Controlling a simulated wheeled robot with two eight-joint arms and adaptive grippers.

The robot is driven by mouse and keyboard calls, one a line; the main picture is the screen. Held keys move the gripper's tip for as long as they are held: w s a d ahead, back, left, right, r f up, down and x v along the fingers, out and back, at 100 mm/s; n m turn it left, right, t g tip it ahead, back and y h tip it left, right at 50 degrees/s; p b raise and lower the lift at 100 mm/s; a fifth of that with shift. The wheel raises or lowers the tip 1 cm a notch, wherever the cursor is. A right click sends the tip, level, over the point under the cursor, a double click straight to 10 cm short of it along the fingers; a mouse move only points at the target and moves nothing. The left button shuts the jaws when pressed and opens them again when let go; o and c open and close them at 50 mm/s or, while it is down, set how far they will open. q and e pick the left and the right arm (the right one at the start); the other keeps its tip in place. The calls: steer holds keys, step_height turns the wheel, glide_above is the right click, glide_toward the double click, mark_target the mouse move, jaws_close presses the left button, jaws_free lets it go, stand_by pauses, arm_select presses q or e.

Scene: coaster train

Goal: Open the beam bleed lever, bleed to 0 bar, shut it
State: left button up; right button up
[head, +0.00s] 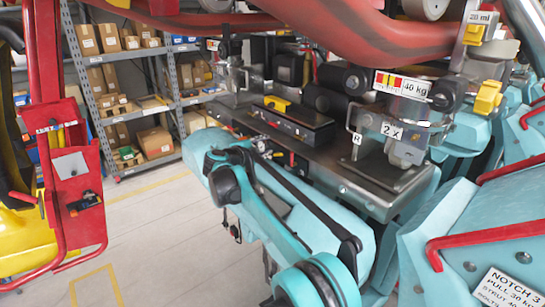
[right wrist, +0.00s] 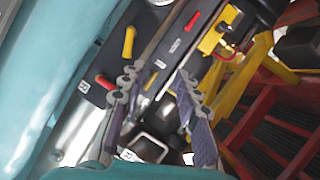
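In the right wrist view my right gripper (right wrist: 160,88) is open, with grey linked fingers spread apart and no lever between them. Ahead of it is a dark panel (right wrist: 172,50) with a yellow lever (right wrist: 128,42) and a red lever (right wrist: 105,82). The red lever is just left of the left finger, with a small gap in the picture; contact cannot be told. I cannot read which lever is the beam bleed lever. No pressure reading is legible. In the head view the fingers of my right gripper cannot be made out. My left gripper is not in view.
A black box (head: 290,122) sits on the grey train deck (head: 345,185). Teal seats with red bars (head: 490,236) crowd the right side. A red stand (head: 75,185) is at the left, before shelves (head: 125,85). The floor (head: 150,240) between is clear.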

steer(key=g, duration=0.2)
glide_toward(276, 155)
steer(key=shift+w+f+m, duration=0.15)
steer(key=shift+w+m, duration=0.1)
steer(key=shift+m, duration=0.15)
steer(key=shift+w+d+f, duration=0.1)
steer(key=shift+d+f, duration=0.1)
steer(key=shift+f, duration=0.05)
steer(key=p+x, duration=0.1)
steer(key=x, duration=0.6)
steer(key=shift+w+r, duration=0.1)
jaws_close()
